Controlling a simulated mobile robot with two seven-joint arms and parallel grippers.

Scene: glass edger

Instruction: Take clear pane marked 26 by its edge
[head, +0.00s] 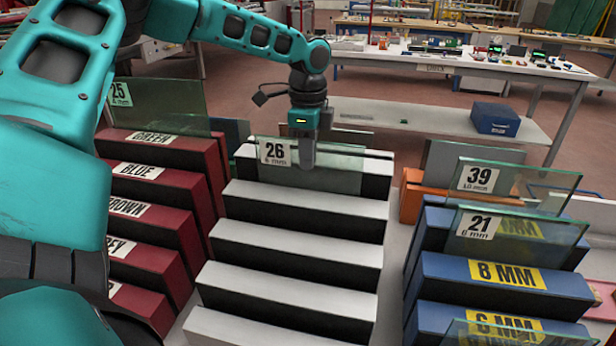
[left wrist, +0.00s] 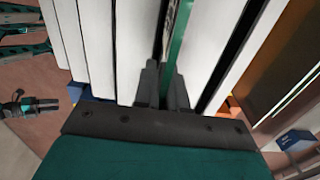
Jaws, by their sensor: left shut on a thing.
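The clear pane marked 26 (head: 340,172) stands upright in the rear slot of the white rack (head: 300,235). Its label reads 26 and 6 mm. My left gripper (head: 306,160) comes down from above onto the pane's top edge, just right of the label. In the left wrist view the left gripper (left wrist: 163,85) has its two dark fingers on either side of the pane's green edge (left wrist: 178,40), shut on it. The pane's lower part is hidden in the slot. My right gripper shows in neither view.
A dark red rack (head: 165,185) stands left, holding a pane marked 25 (head: 160,108). A blue rack (head: 490,285) at the right holds panes marked 39 (head: 515,185) and 21 (head: 520,235). Behind is a bench with a blue box (head: 495,118). The white rack's front slots are empty.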

